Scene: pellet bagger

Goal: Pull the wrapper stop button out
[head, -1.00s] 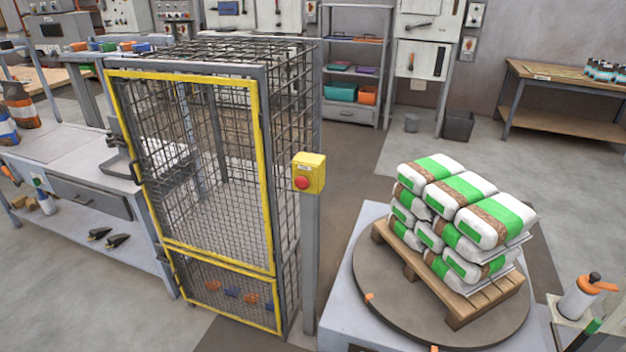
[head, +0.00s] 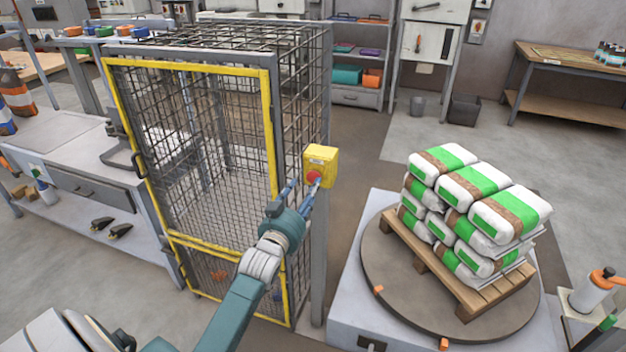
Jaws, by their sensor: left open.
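The wrapper stop button (head: 313,176) is a red knob on the front of a yellow box (head: 321,158). The box sits on a grey post (head: 320,255) beside the mesh cage. My left gripper (head: 303,184) has its blue fingers at the red button, open, with one finger to the left of it and one at its lower right. The fingers partly cover the button, and I cannot tell whether they touch it. My right gripper is not in view.
The mesh cage with a yellow-framed door (head: 271,130) stands just left of the post. A turntable (head: 375,262) with a wooden pallet (head: 470,296) of stacked white-green bags (head: 470,185) stands to the right. A workbench (head: 70,165) is at the left.

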